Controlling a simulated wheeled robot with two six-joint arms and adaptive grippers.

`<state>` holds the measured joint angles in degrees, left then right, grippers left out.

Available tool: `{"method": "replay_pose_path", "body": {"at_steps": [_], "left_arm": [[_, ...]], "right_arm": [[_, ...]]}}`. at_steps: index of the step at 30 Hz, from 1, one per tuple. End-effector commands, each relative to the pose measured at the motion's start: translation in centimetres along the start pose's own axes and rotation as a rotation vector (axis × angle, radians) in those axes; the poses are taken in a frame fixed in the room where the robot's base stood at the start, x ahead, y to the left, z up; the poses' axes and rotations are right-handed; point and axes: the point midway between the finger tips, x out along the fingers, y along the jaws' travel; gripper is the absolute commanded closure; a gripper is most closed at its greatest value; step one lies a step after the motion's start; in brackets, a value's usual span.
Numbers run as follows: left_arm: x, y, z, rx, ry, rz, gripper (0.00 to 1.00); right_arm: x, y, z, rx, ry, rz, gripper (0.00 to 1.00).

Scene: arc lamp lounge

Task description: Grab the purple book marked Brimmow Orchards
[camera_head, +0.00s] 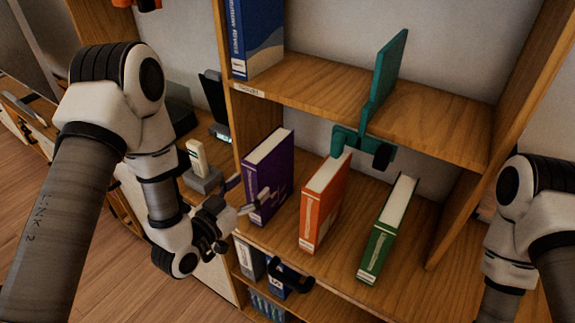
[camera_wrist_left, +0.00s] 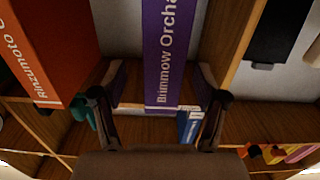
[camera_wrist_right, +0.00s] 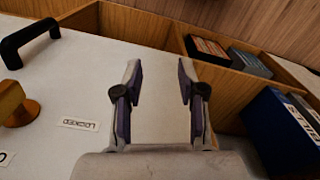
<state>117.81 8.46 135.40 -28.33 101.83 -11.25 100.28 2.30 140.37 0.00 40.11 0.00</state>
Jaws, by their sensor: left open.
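The purple book (camera_head: 268,172) stands upright at the left end of the middle shelf. Its spine, reading "Brimmow Orcha...", faces the left wrist camera (camera_wrist_left: 165,50). My left gripper (camera_head: 245,194) is open at the book's spine, one finger to each side of it; one finger overlaps the right cover in the head view. In the left wrist view the open fingers (camera_wrist_left: 161,82) show gaps on both sides of the spine. My right gripper (camera_wrist_right: 159,82) is open and empty over a white surface; the head view shows only part of its arm.
An orange book (camera_head: 322,207) and a green book (camera_head: 385,235) stand to the right on the same shelf (camera_head: 345,267). A blue book (camera_head: 255,35) stands above. The right wrist view shows a black handle (camera_wrist_right: 27,38).

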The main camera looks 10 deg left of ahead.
Motion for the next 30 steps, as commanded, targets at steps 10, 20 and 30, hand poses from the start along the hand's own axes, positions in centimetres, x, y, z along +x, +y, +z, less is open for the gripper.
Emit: {"method": "replay_pose_path", "body": {"at_steps": [10,20,30], "left_arm": [[2.8,-0.5,-2.0,0.015,0.04,-0.006,0.27],[7.9,-0.5,-2.4,0.012,0.039,-0.007,0.27],[8.3,-0.5,-2.1,0.01,0.037,-0.008,0.62]], "right_arm": [[-0.4,0.0,0.0,0.0,-0.001,0.0,0.6],[-2.5,0.0,0.0,0.0,0.0,0.0,0.6],[-2.3,0.0,0.0,0.0,-0.001,0.0,0.6]]}}
